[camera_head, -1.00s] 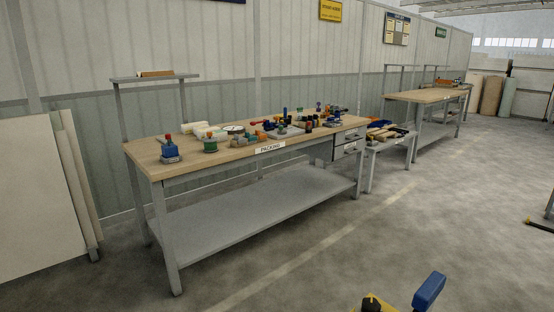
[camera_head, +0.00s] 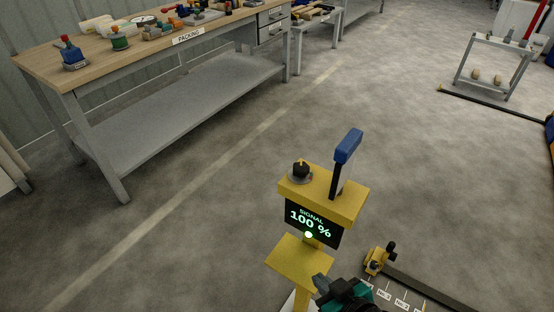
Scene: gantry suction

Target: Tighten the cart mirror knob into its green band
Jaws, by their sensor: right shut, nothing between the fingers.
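A yellow post (camera_head: 350,208) stands in front of me. On its top left is a black knob (camera_head: 300,169) with a yellow pointer mark on a grey disc. A blue-headed lever (camera_head: 347,146) rises at its top right. A dark display (camera_head: 312,222) on its front reads SIGNAL 100 %, with a green light (camera_head: 308,235) below. A small yellow fixture with a black knob (camera_head: 391,247) sits lower right. I cannot tell which is the mirror knob, and no green band is visible. My right gripper (camera_head: 320,283) is shut and empty, below the display. My left gripper is not in view.
A long packing bench (camera_head: 60,84) with several tools on it stands at the back left. A dark rail (camera_head: 428,287) with numbered labels lies at lower right. A small grey rack (camera_head: 492,57) stands at far right. The floor between is clear.

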